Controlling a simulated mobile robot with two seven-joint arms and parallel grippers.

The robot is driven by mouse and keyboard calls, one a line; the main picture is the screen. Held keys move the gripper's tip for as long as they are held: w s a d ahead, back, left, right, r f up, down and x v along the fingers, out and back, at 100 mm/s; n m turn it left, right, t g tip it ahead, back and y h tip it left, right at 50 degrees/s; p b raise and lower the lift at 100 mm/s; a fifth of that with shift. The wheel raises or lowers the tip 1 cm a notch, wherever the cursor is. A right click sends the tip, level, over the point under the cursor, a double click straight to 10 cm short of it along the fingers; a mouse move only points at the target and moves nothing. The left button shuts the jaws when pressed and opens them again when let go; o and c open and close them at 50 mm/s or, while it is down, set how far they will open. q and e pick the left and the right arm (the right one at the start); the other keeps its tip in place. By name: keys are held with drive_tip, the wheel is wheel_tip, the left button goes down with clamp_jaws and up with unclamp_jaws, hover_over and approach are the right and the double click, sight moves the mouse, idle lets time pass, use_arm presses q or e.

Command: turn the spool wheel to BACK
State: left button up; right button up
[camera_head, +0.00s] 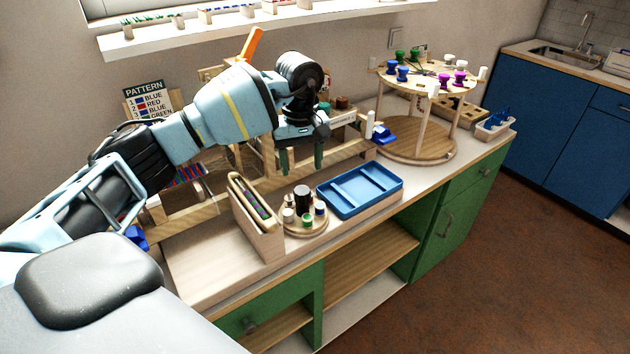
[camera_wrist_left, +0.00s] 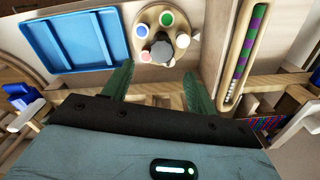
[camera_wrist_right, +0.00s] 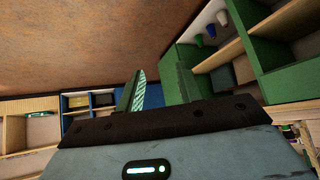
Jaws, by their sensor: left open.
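The spool wheel (camera_head: 428,76) is a round wooden top with green, blue, purple and white spools around its rim, standing on posts over a round wooden base (camera_head: 410,144) at the counter's far right. Any BACK marking on it cannot be read. My left gripper (camera_head: 301,162) is open and empty, pointing down above the counter, well left of the wheel. In the left wrist view its fingers (camera_wrist_left: 157,88) stand apart near a small round stand. My right gripper (camera_wrist_right: 161,78) shows only in its wrist view, fingers apart and empty, with floor and shelves beyond.
A small round stand (camera_head: 292,232) with coloured pots and a dark knob sits below my left gripper. A blue tray (camera_head: 361,190) lies beside it; a wooden box (camera_head: 262,237) stands left. Wooden rails (camera_head: 208,205) run behind.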

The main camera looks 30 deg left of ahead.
sight(302, 190)
use_arm(q)
drive_tip(key=shift+s, duration=0.3)
drive_tip(key=shift+f, duration=0.4)
wheel_tip(302, 190, down, 6)
drive_tip(key=shift+d+r, duration=0.1)
drive_tip(key=shift+r, duration=0.05)
drive_tip(key=shift+w+f, duration=0.1)
drive_tip(key=shift+f, duration=0.5)
use_arm(e)
drive_tip(key=shift+s+d+r, duration=0.15)
drive_tip(key=shift+s, duration=0.15)
use_arm(q)
drive_tip(key=c, duration=1)
use_arm(e)
drive_tip(key=shift+r, duration=0.1)
